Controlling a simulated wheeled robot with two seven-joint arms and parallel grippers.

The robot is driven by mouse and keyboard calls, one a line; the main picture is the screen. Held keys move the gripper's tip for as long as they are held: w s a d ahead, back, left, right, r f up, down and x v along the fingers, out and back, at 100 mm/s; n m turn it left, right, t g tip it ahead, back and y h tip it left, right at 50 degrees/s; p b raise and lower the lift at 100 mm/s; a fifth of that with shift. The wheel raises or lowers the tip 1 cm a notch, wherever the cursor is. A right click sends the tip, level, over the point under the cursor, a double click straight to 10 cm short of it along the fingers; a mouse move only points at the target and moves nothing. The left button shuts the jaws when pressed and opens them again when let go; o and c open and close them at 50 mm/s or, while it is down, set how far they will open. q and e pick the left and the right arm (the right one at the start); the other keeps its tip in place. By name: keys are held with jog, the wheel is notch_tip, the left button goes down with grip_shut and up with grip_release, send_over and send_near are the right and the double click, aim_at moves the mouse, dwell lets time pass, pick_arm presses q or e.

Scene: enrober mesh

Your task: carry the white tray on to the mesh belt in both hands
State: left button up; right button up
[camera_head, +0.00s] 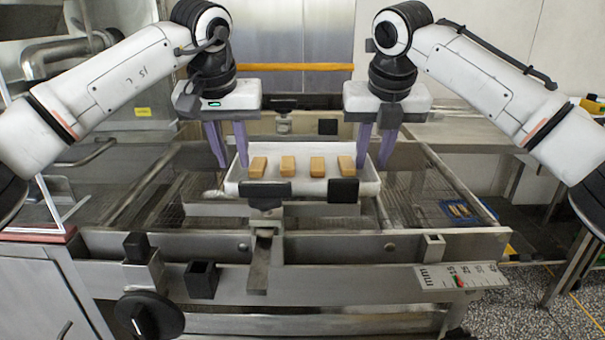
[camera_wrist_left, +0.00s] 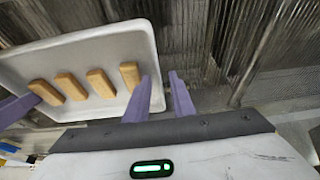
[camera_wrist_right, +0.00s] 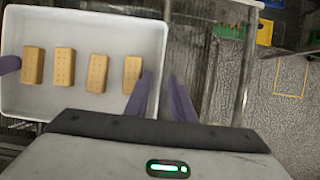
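The white tray (camera_head: 302,171) is level in the middle of the head view, holding several tan bars (camera_head: 288,166) in a row. My left gripper (camera_head: 233,165) is at its left end and my right gripper (camera_head: 373,165) at its right end. In the left wrist view, the tray wall (camera_wrist_left: 157,62) lies between the open purple fingers (camera_wrist_left: 160,95), one inside and one outside. The right wrist view shows the same around the other wall (camera_wrist_right: 159,75), fingers (camera_wrist_right: 158,98) apart. Mesh belt (camera_head: 412,190) shows at both sides; what is directly under the tray is hidden.
Black blocks (camera_head: 343,191) stand close in front of the tray, and more stand behind it. A steel frame rail (camera_head: 330,245) with a black knob (camera_head: 148,315) runs along the front. A steel table (camera_head: 460,136) is at the right.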

jog(key=shift+s+r, duration=0.1)
jog(key=shift+r, duration=0.1)
pick_arm(q)
jog(key=v, duration=1.1)
jog(key=shift+r, duration=0.25)
pick_arm(e)
jog(key=v, duration=1.1)
jog(key=shift+r, duration=0.25)
pick_arm(q)
jog(key=shift+s, duration=0.15)
pick_arm(e)
jog(key=shift+s, duration=0.15)
pick_arm(q)
jog(key=shift+s+f, duration=0.1)
pick_arm(e)
jog(key=shift+s, duration=0.1)
